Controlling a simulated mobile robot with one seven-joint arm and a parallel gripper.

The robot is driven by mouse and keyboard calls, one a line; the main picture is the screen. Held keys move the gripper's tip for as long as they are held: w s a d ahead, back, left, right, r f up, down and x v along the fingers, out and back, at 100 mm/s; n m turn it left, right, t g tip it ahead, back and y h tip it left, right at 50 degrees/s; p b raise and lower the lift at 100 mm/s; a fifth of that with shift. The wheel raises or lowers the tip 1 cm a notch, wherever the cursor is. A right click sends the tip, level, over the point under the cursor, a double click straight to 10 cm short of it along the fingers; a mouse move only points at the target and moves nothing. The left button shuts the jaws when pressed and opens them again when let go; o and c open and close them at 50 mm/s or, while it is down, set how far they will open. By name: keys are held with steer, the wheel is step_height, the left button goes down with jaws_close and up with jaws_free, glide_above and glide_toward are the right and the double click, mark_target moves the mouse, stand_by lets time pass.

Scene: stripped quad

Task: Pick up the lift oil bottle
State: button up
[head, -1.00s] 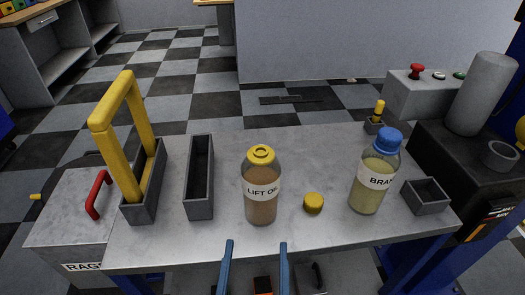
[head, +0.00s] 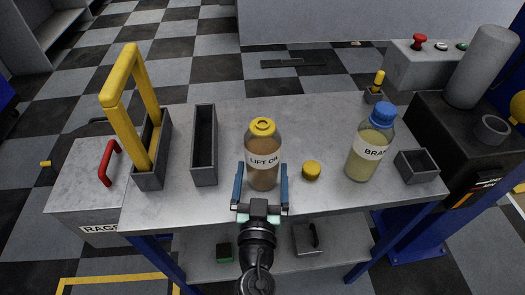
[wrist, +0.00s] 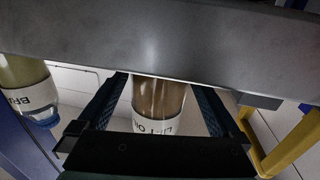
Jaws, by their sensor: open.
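The lift oil bottle (head: 263,148) stands upright on the grey workbench (head: 300,120). It is clear with brown liquid, a white label and a yellow ring-shaped top. My gripper (head: 261,172) is at the bench's front edge, its two blue fingers open on either side of the bottle's lower part. In the wrist view the bottle (wrist: 158,98) shows between the two dark fingers (wrist: 158,100), with gaps on both sides. I cannot tell whether either finger touches it.
A yellow cap (head: 311,170) lies right of the bottle. A blue-capped brake fluid bottle (head: 368,150) stands farther right, beside a small grey tray (head: 417,167). On the left are a long grey bin (head: 204,145) and a yellow-handled tote (head: 150,165).

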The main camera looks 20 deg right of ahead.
steer(key=shift+x, duration=1.1)
jaws_close()
steer(key=shift+r, duration=0.2)
